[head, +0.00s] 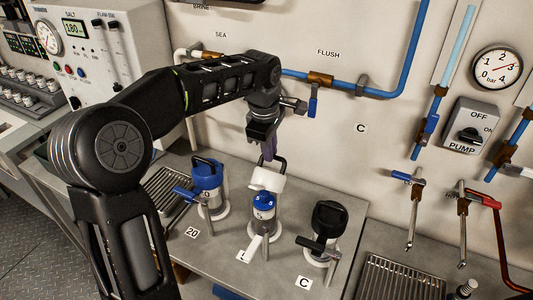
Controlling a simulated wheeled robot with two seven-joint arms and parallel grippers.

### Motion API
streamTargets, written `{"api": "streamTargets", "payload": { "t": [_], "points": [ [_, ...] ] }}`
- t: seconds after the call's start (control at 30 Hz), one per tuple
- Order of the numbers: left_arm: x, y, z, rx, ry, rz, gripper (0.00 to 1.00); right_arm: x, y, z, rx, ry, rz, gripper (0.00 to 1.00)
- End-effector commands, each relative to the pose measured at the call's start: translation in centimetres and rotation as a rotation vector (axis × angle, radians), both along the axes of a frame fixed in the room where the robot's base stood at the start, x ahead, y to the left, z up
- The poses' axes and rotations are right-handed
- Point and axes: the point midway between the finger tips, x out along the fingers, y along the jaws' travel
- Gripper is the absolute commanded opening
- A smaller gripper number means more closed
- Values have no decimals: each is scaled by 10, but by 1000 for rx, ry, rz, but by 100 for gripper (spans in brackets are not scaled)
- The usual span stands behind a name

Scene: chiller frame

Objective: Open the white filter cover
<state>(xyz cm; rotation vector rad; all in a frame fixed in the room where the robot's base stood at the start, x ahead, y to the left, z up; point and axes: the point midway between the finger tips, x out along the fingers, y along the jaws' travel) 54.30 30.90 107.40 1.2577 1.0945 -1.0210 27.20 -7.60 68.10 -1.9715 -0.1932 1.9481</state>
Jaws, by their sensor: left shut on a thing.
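The white filter cover (268,179) is tilted up at the back of the middle filter housing (264,225). A blue-topped cartridge (263,202) shows in the housing's open mouth. My left gripper (269,155) points down from above and is shut on the cover's dark handle; the fingers partly hide the grip. A white lever (254,248) sticks out at the front of this housing. My right gripper is not in view.
A blue-covered filter (207,174) stands on the left and a black-covered filter (328,217) on the right, both with covers down. Blue pipes and valves (313,101) run along the wall behind. Bare steel counter (210,262) lies in front.

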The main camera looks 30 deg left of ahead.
Motion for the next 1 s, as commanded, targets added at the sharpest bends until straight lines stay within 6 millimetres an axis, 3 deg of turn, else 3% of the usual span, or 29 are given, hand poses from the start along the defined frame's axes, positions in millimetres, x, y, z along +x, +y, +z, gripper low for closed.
{"api": "streamTargets", "payload": {
  "t": [0.47,0.5,0.73,1.0],
  "points": [
    [4,1,1,1,-3,0,0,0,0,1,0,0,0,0],
    [4,1,1,1,-3,0,13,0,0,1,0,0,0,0],
    [4,1,1,0,-2,0,32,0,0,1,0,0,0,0],
    [4,0,1,0,-2,0,33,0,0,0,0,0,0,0]
  ]
}}
